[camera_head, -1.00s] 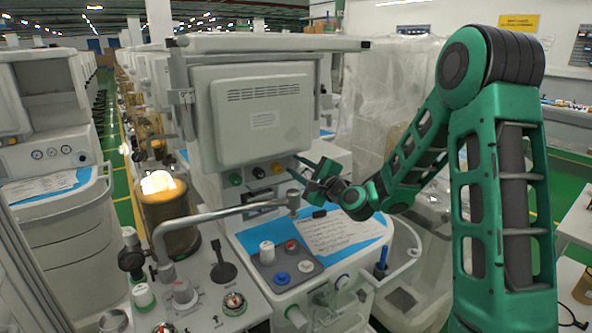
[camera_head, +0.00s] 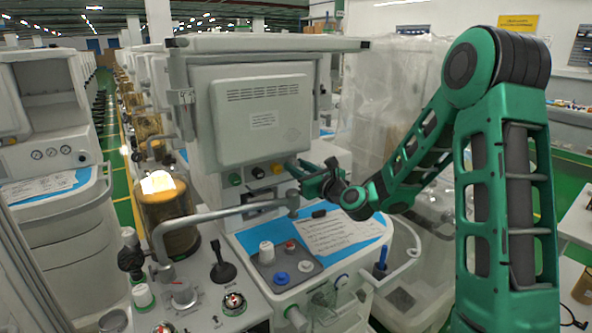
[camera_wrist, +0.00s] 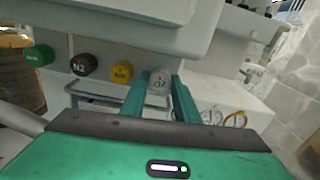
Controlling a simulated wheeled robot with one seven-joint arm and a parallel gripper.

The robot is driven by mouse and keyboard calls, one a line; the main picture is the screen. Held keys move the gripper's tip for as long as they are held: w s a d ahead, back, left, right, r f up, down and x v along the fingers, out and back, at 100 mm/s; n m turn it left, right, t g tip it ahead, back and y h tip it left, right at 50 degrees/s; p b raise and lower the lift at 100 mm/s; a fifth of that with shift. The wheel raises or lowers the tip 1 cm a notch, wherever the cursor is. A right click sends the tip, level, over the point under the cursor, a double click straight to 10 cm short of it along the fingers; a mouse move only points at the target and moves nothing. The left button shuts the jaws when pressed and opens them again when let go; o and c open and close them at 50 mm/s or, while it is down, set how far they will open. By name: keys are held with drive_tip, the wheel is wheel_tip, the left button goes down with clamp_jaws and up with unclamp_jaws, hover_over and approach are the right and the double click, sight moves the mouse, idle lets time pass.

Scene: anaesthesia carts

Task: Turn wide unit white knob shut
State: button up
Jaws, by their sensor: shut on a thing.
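The white O2 knob (camera_wrist: 160,86) is on the front panel of the wide unit (camera_head: 261,113), at the right end of a row of knobs. In the wrist view it sits between the two green fingers of my gripper (camera_wrist: 161,84), which is shut on it. In the head view my gripper (camera_head: 303,172) reaches the panel from the right, just right of the yellow knob, and I cannot make out the white knob there. The turn position of the knob cannot be told.
Left of the white knob are the yellow AIR knob (camera_wrist: 121,73), the black N2 knob (camera_wrist: 84,65) and a green knob (camera_wrist: 39,55). A metal rail (camera_wrist: 104,94) runs below them.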

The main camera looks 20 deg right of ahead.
drive_tip(key=shift+f+m, duration=0.25)
drive_tip(key=shift+m, duration=0.95)
drive_tip(key=o, duration=0.8)
drive_tip(key=shift+r, duration=0.15)
drive_tip(key=v, duration=1)
drive_tip(key=shift+s+d, duration=0.15)
drive_tip(key=shift+s, duration=0.15)
drive_tip(key=shift+s, duration=0.1)
